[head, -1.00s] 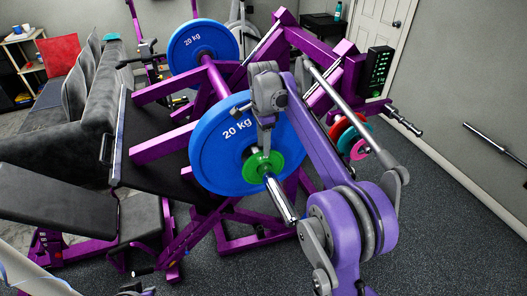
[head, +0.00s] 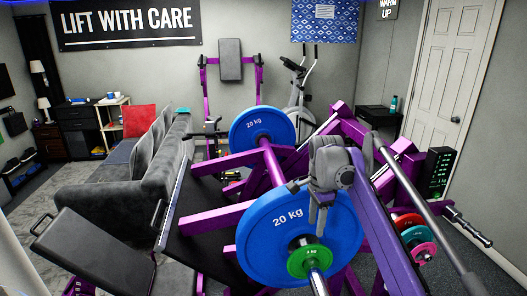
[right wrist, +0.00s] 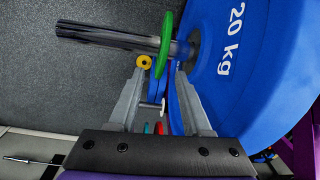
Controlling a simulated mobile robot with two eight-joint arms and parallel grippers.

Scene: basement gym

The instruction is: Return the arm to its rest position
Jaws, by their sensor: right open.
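My right arm reaches up from the lower right in the head view. Its right gripper (head: 317,225) points down in front of the big blue 20 kg plate (head: 268,240), just above a small green plate (head: 308,262). The green plate sits on the metal bar sleeve (head: 318,284) against the blue plate. In the right wrist view my right gripper (right wrist: 158,72) is open, its two fingers apart. The green plate (right wrist: 164,45) stands edge-on just past the fingertips, and the blue plate (right wrist: 255,70) fills the right side. Whether fingers touch the green plate is unclear. My left gripper is out of view.
The purple leg-press frame (head: 222,160) surrounds the bar. A second blue plate (head: 262,133) is on its far end. Red, teal and pink plates (head: 411,235) hang at the right. A grey sofa (head: 158,175) stands left, and a white door (head: 450,70) at back right.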

